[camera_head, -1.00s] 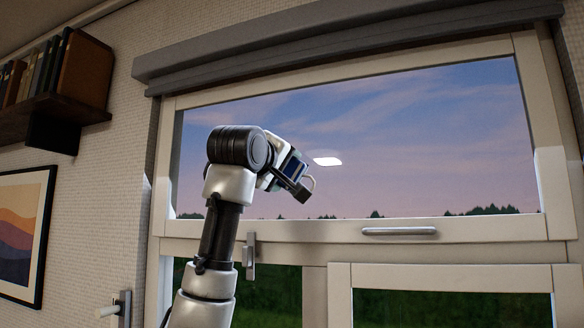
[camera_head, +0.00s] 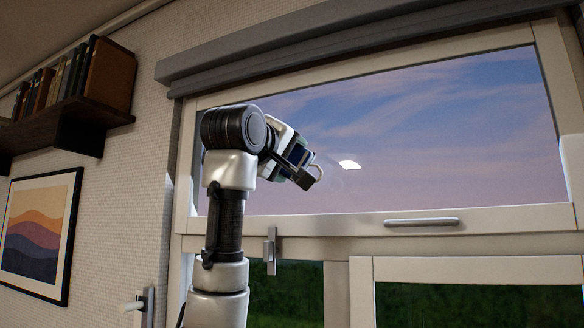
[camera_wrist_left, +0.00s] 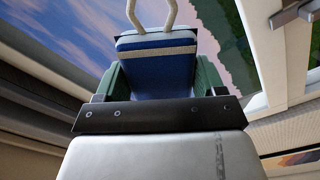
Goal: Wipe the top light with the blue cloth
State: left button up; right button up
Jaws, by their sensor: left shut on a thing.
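The top light (camera_head: 440,120) is the wide upper window pane, showing a blue and pink sky. A pale bright spot (camera_head: 349,165) shows on its glass, with a faint pale patch beside it. My left gripper (camera_head: 300,172) is in front of the pane's lower left part. It is shut on the blue cloth (camera_wrist_left: 158,72), which looks like a folded pad with a beige band and a pale loop at its end. Green finger parts flank it in the left wrist view. I cannot tell whether the cloth touches the glass. My right gripper is not in view.
A grey blind housing (camera_head: 350,48) runs above the pane. A bar handle (camera_head: 421,222) is on the frame below it, and a latch (camera_head: 270,250) is lower left. A bookshelf (camera_head: 75,112) and a framed picture (camera_head: 40,235) are on the left wall.

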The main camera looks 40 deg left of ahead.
pick_arm(q)
jog(key=shift+s+d, duration=0.1)
jog(key=shift+s, duration=0.15)
jog(key=b+v, duration=0.1)
jog(key=v, duration=0.2)
dwell(0.4)
jog(key=shift+f, duration=0.1)
dwell(0.4)
